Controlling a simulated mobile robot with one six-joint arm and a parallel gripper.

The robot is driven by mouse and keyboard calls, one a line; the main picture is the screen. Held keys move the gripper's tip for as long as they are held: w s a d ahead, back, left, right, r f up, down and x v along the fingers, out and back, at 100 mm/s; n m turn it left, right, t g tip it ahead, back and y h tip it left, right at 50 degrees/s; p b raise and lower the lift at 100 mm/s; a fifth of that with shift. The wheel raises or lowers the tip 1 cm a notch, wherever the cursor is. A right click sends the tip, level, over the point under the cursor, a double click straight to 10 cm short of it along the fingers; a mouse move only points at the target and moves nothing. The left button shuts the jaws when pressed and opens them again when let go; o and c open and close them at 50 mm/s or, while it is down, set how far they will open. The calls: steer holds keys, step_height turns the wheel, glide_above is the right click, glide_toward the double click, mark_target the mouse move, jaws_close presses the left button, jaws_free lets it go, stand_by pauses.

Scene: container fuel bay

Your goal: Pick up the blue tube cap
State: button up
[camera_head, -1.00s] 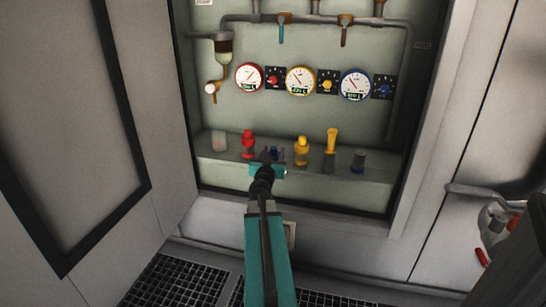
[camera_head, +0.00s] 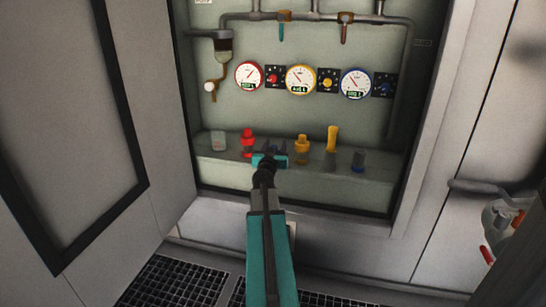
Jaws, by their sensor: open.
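My gripper (camera_head: 269,154), teal with dark fingers, is open at the shelf in the wall bay, between a red cap-like piece and a yellow one. A small dark blue shape, likely the blue tube cap, shows at the fingers and is mostly hidden by them. I cannot tell whether the fingers touch it.
The red piece (camera_head: 247,142) is close left of my gripper and the yellow piece (camera_head: 302,143) close right. A tall yellow tube (camera_head: 332,139) and a pale clear piece (camera_head: 218,141) also stand on the shelf. Gauges (camera_head: 300,80) are above; an open door (camera_head: 75,120) is left.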

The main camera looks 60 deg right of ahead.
steer(key=shift+w+d, duration=0.15)
steer(key=shift+d, duration=0.25)
steer(key=shift+c, duration=0.4)
jaws_close()
